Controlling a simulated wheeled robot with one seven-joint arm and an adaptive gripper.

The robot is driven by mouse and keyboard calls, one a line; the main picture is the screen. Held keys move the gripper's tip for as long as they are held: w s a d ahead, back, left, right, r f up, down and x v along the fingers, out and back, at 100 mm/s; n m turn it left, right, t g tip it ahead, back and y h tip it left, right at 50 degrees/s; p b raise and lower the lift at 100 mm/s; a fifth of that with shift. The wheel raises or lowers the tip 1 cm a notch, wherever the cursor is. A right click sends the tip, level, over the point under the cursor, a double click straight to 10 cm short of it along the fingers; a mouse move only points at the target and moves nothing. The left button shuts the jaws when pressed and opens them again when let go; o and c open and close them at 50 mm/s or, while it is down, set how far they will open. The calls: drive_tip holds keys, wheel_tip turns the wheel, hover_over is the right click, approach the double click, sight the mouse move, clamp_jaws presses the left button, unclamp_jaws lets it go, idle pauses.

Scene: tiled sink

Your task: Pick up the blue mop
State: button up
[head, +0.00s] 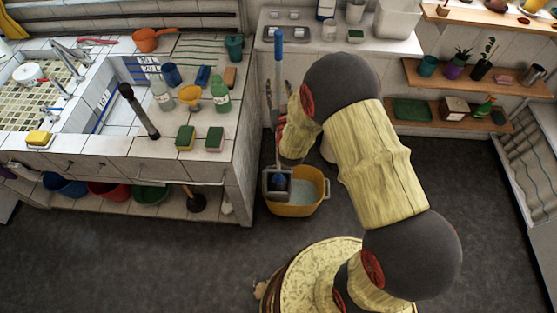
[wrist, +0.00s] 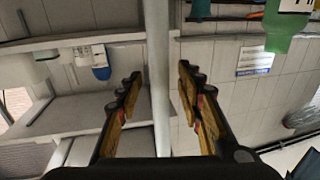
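The blue mop (head: 278,60) stands upright, with a blue grip at the top of a pale pole. Its grey lower part with a blue piece sits in a yellow bucket (head: 300,209) on the floor. My gripper (head: 280,100) is at the middle of the pole. In the wrist view, the pale pole (wrist: 160,60) runs between the two fingers of my gripper (wrist: 158,82). The fingers are apart, with a gap visible on each side of the pole. My arm hides part of the area right of the pole.
A tiled sink counter (head: 105,145) with bottles and sponges stands left of the mop. A white counter (head: 345,42) is behind it. Wall shelves (head: 450,78) with small pots are at the right. The dark floor (head: 120,255) is clear in front.

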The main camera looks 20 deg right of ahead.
drive_tip(key=c, duration=0.3)
clamp_jaws()
idle(0.3)
drive_tip(key=shift+r, duration=0.1)
